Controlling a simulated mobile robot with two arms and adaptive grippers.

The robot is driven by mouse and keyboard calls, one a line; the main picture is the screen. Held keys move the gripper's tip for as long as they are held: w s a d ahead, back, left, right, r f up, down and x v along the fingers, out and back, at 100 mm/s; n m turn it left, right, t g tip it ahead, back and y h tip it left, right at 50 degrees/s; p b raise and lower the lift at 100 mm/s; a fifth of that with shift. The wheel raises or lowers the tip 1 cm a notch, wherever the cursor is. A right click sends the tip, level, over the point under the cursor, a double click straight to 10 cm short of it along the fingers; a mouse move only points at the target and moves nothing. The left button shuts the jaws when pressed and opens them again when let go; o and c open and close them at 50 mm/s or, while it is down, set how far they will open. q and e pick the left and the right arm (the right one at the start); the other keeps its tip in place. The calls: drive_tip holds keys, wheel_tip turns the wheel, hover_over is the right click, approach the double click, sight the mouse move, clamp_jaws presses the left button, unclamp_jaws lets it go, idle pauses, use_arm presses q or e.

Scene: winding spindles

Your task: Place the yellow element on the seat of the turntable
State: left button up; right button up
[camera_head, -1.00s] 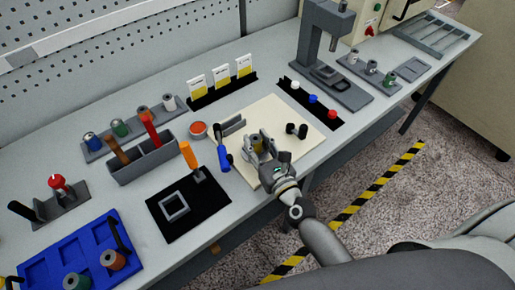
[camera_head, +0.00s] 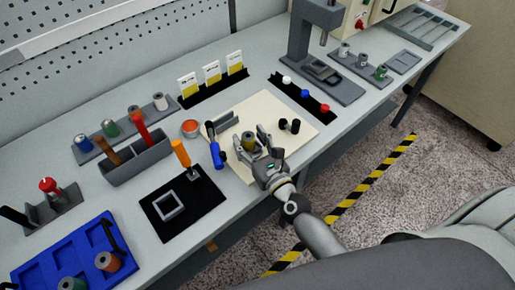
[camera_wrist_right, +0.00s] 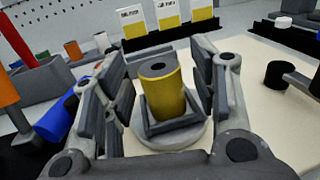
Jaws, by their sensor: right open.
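The yellow element (camera_wrist_right: 165,92) is an upright yellow cylinder with a dark hole in its top. In the right wrist view it stands inside the square grey seat (camera_wrist_right: 172,127) on the round turntable (camera_wrist_right: 180,143). My right gripper (camera_wrist_right: 158,75) is open, with one finger on each side of the element and a visible gap to both. It also shows in the head view (camera_head: 254,147). My left gripper is not in view.
White-and-yellow cards (camera_head: 212,72) stand behind. A black mat (camera_head: 193,212) with a square frame lies left.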

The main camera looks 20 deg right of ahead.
drive_tip(key=shift+s, duration=0.35)
drive_tip(key=s+b, duration=0.1)
drive_tip(key=s, duration=0.2)
drive_tip(key=s+d+b, duration=0.1)
drive_tip(key=s, duration=0.2)
drive_tip(key=s+b, duration=0.1)
drive_tip(key=s, duration=0.2)
drive_tip(key=shift+s+d+b, duration=0.25)
drive_tip(key=shift+s+b, duration=0.1)
drive_tip(key=shift+s, duration=0.05)
drive_tip(key=shift+s+d+r, duration=0.1)
drive_tip(key=shift+s+d, duration=0.05)
drive_tip(key=shift+s, duration=0.55)
